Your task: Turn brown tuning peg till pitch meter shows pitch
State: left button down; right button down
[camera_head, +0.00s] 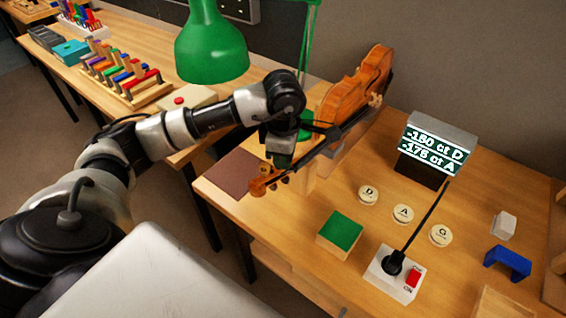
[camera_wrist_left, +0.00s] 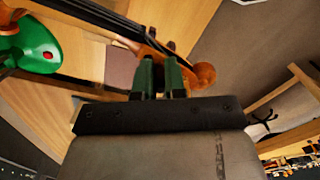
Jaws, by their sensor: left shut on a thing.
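The violin (camera_head: 352,97) rests tilted on a stand at the bench's back left, its neck and scroll (camera_head: 259,184) reaching toward the front left. My left gripper (camera_head: 279,160) is at the pegbox, just behind the scroll. In the left wrist view its green fingers (camera_wrist_left: 161,75) are shut at the head, beside the scroll (camera_wrist_left: 204,75); the brown tuning peg between them is mostly hidden. The pitch meter (camera_head: 436,148) shows two lines, about -180 ct D and -176 ct A, the first digits hard to read. My right gripper is out of view.
Round buttons D (camera_head: 368,195), A (camera_head: 403,214) and G (camera_head: 440,235) lie on the bench.

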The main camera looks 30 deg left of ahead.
pick_arm(q)
jog(key=shift+w+n+b, duration=0.1)
jog(key=shift+n+b, duration=0.2)
jog(key=shift+n, duration=0.2)
jog(key=shift+r, duration=0.1)
jog(key=c, duration=1.5)
grip_release()
jog(key=shift+o, duration=0.2)
jog(key=shift+r, duration=0.15)
notch_tip(320, 180, up, 10)
jog(key=b, duration=0.1)
jog(key=shift+r, duration=0.25)
